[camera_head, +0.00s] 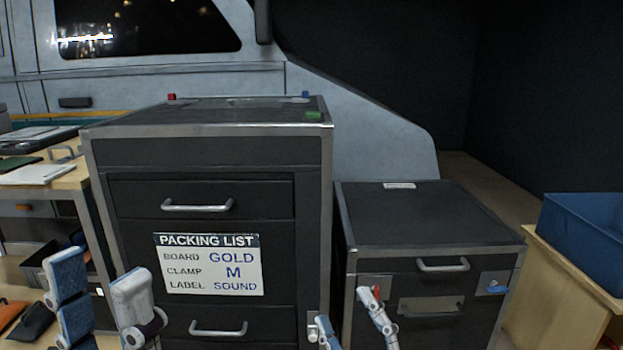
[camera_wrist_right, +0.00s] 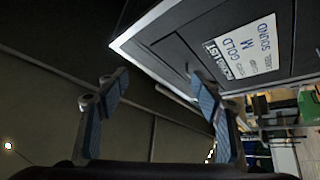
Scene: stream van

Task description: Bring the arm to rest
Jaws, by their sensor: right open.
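My left gripper (camera_head: 98,278) is at the lower left of the head view, its two blue-and-white fingers apart with nothing between them. It is in front of the tall dark drawer cabinet (camera_head: 215,152). My right gripper (camera_head: 345,308) is low in the middle, in front of the gap between the tall cabinet and the lower dark cabinet (camera_head: 425,220). It is open and empty. In the right wrist view its fingers (camera_wrist_right: 157,85) are wide apart, with a cabinet corner beyond them. Most of both arms is out of view.
A packing list sign (camera_head: 208,265) is on the tall cabinet's front; it reads GOLD, M, SOUND. A wooden workbench (camera_head: 75,178) stands at the left. A blue bin (camera_head: 585,240) sits on a wooden stand at the right. Drawer handles (camera_head: 197,206) stick out in front.

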